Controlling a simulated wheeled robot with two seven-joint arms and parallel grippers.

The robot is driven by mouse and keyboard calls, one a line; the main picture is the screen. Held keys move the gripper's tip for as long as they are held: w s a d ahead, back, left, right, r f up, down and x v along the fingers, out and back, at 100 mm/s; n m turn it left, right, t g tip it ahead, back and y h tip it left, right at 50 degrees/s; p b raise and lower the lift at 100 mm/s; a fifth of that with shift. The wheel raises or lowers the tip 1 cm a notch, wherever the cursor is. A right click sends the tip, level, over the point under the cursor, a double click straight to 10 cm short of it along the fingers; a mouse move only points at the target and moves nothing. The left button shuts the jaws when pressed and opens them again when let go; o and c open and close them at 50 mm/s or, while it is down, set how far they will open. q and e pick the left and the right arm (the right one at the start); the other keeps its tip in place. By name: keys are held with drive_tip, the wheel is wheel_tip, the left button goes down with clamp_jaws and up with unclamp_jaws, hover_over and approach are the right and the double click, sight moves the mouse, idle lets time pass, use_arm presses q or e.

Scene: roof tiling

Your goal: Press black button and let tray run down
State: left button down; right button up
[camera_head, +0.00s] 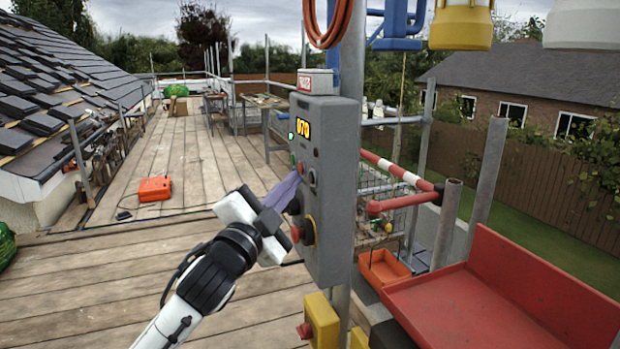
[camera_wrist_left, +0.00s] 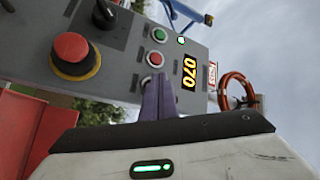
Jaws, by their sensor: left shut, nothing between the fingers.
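A grey control box (camera_head: 332,225) stands upright on a pole and shows "070" on its lit display (camera_head: 303,129). My left gripper (camera_head: 297,174) is shut and empty, its purple fingertips at the box's face. In the left wrist view the fingertips (camera_wrist_left: 158,82) are close to the panel, just below the red button (camera_wrist_left: 157,59) and green button (camera_wrist_left: 158,34). Whether they touch is unclear. They hide part of the panel; a black push button is not clearly seen. A black knob (camera_wrist_left: 105,14) sits farther left. A red tray (camera_head: 475,305) is at the right. My right gripper is out of view.
A red emergency button (camera_wrist_left: 73,55) on a yellow base is on the same panel. A yellow box with a red button (camera_head: 320,322) is below. A red-white bar (camera_head: 395,171) and scaffold poles stand behind. The plank deck (camera_head: 190,150) at left is mostly clear.

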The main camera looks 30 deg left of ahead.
use_arm(q)
drive_tip(key=shift+w+d, duration=0.1)
drive_tip(key=shift+w, duration=0.05)
drive_tip(key=shift+w+d, duration=0.2)
